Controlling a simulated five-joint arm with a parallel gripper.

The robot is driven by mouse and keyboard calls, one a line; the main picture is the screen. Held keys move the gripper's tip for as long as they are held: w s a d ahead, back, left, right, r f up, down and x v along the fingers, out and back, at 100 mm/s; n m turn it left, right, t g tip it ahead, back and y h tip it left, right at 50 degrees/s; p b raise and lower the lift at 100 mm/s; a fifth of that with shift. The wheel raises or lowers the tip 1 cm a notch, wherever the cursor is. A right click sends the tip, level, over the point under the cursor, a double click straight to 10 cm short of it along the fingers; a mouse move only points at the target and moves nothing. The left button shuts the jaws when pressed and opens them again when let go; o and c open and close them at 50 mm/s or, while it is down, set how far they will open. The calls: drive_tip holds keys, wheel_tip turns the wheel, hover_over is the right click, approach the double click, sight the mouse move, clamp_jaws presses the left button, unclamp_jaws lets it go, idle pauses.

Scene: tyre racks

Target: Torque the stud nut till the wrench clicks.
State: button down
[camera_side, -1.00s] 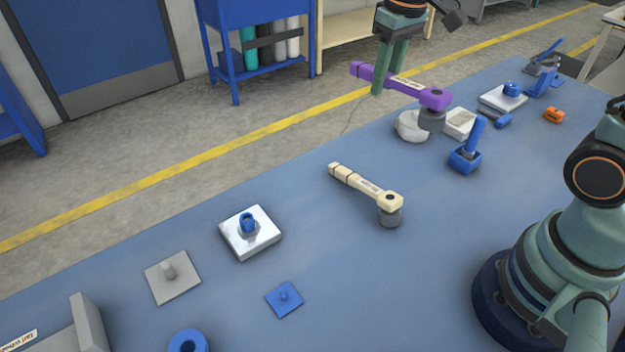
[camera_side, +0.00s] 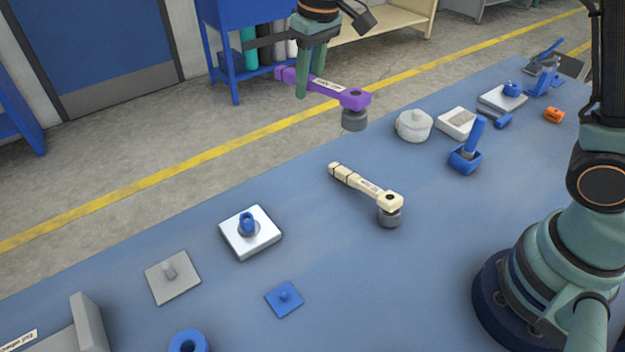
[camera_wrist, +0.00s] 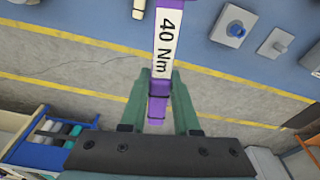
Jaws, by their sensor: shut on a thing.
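My gripper (camera_side: 309,82) is shut on the handle of a purple torque wrench (camera_side: 350,95), held in the air above the far side of the bench. Its grey socket (camera_side: 354,121) points down. In the wrist view the wrench (camera_wrist: 157,88) carries a "40 Nm" label, with my fingers (camera_wrist: 159,92) on both sides of the handle. A white plate bears a blue nut (camera_side: 247,222) on the bench, left of the wrench; the nut also shows in the wrist view (camera_wrist: 235,29). Another white plate (camera_side: 503,103) with a blue part stands at the far right.
A cream wrench (camera_side: 365,185) lies mid-bench. A grey plate with a stud (camera_side: 172,283) and a small blue plate (camera_side: 285,301) lie nearby. A round white piece (camera_side: 413,128), a white block (camera_side: 457,123) and a blue holder (camera_side: 467,157) stand to the right.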

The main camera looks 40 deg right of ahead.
drive_tip(key=w+a+f+n, duration=0.1)
drive_tip(key=a+f, duration=0.1)
drive_tip(key=a, duration=0.5)
drive_tip(key=w+a+f+n, duration=0.1)
drive_tip(key=a+f, duration=0.2)
drive_tip(key=a, duration=0.5)
drive_tip(key=w+a+f+n+y, duration=0.1)
drive_tip(key=w+a+f, duration=0.1)
drive_tip(key=a, duration=0.5)
drive_tip(key=shift+a+f, duration=0.35)
drive_tip(key=shift+f, duration=0.25)
drive_tip(key=shift+s, duration=0.1)
drive_tip(key=shift+f, duration=2.4)
drive_tip(key=shift+f, duration=0.35)
drive_tip(key=shift+f, duration=0.3)
drive_tip(key=shift+f, duration=0.35)
drive_tip(key=shift+f, duration=0.35)
